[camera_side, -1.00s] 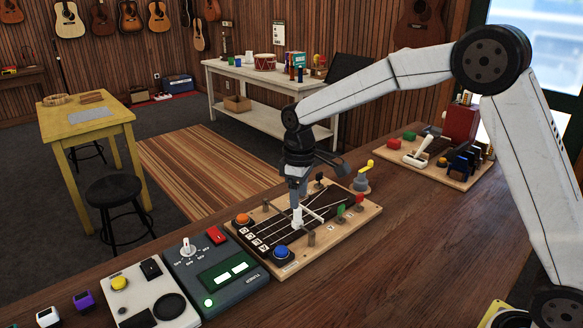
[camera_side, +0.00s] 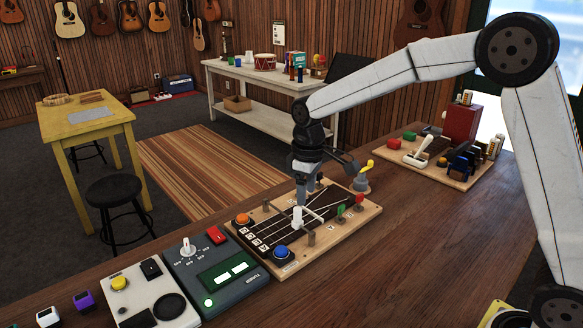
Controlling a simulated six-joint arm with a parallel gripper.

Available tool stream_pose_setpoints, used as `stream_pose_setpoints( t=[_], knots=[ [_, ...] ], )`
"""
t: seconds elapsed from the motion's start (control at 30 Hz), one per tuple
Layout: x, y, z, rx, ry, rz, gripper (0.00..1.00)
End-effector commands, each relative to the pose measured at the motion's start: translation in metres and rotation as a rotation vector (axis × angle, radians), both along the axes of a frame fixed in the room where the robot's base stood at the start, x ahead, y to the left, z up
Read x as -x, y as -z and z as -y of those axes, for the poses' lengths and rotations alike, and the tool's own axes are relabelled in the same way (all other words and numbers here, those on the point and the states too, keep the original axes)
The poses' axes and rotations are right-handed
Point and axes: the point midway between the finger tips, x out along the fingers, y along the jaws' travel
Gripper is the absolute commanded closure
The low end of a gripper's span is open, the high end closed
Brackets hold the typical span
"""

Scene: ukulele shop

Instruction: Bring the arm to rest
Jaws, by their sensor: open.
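My gripper (camera_side: 304,188) hangs pointing down over the middle of a wooden board (camera_side: 338,236) with dark strips and pale strings. It is open. A white piece (camera_side: 298,218) with a pale bar stands on the board right below the fingers. I cannot tell whether the fingers touch it. My arm reaches in from the right side, bent at a high elbow.
The board carries an orange button (camera_side: 242,219), a blue button (camera_side: 281,252), and green (camera_side: 341,210) and red (camera_side: 360,199) pegs. A tuner box (camera_side: 218,276) stands left of it. Another board (camera_side: 455,178) lies at the right. Bare bench top lies in front.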

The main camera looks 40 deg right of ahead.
Motion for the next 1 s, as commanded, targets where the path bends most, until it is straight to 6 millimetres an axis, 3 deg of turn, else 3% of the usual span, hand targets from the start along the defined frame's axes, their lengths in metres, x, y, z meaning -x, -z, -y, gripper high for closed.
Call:
stream_pose_setpoints(
  t=[0.8,1.0],
  knots=[
    [0.162,0.067,0.024,-0.043,0.366,0.179,0.36],
    [0.184,0.075,0.026,-0.051,0.41,0.2,0.36]
  ],
)
